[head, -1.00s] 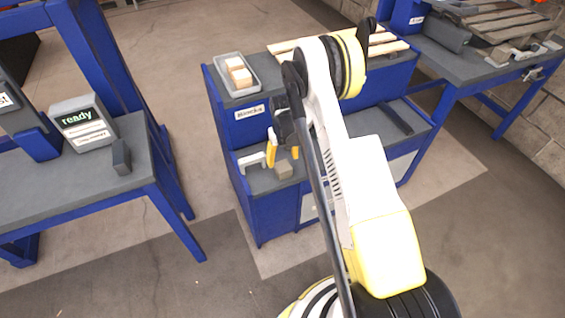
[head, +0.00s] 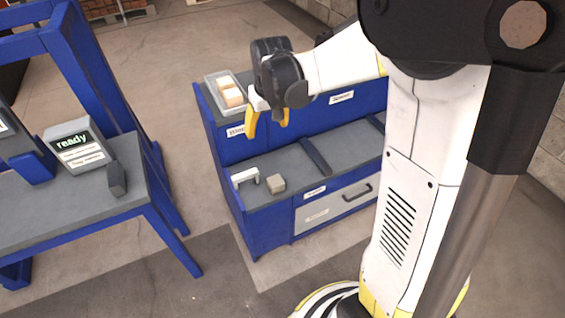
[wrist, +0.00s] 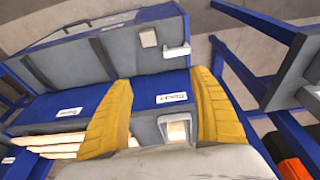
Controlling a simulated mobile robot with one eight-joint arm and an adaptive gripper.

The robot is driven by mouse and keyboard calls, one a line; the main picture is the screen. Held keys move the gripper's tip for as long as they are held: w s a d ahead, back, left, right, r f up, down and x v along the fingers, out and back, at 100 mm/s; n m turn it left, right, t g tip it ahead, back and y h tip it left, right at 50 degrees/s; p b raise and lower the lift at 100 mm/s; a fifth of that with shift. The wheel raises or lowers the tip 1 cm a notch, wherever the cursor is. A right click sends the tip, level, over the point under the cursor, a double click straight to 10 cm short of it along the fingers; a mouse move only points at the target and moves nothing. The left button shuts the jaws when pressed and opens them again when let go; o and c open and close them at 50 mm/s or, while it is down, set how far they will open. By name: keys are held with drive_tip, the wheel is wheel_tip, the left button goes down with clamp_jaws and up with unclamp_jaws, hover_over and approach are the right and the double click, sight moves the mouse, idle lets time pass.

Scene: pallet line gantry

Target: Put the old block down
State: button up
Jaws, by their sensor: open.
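A small tan-grey block (head: 276,184), seemingly the old block, rests on the lower grey shelf (head: 330,150) of the blue bench. It also shows in the wrist view (wrist: 149,37), apart from the fingers. My gripper (head: 266,130) is open and empty, with its yellow fingers spread above and behind the block, near the upper tray. In the wrist view my gripper (wrist: 163,80) has nothing between its fingers; part of the bench lies beyond.
A white bracket (head: 245,178) stands left of the block. A grey tray (head: 213,86) with light wooden blocks (head: 231,93) sits on the upper level. A dark divider bar (head: 315,157) crosses the shelf. A "ready" display (head: 77,146) stands on the left table.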

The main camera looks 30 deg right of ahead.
drive_tip(key=s+a+r+t, duration=0.2)
drive_tip(key=s+r, duration=0.2)
drive_tip(key=s, duration=0.6)
drive_tip(key=s+a+r+t, duration=0.2)
drive_tip(key=s+a+r, duration=0.1)
drive_tip(key=s, duration=0.7)
drive_tip(key=shift+v, duration=0.9)
drive_tip(key=shift+w, duration=0.1)
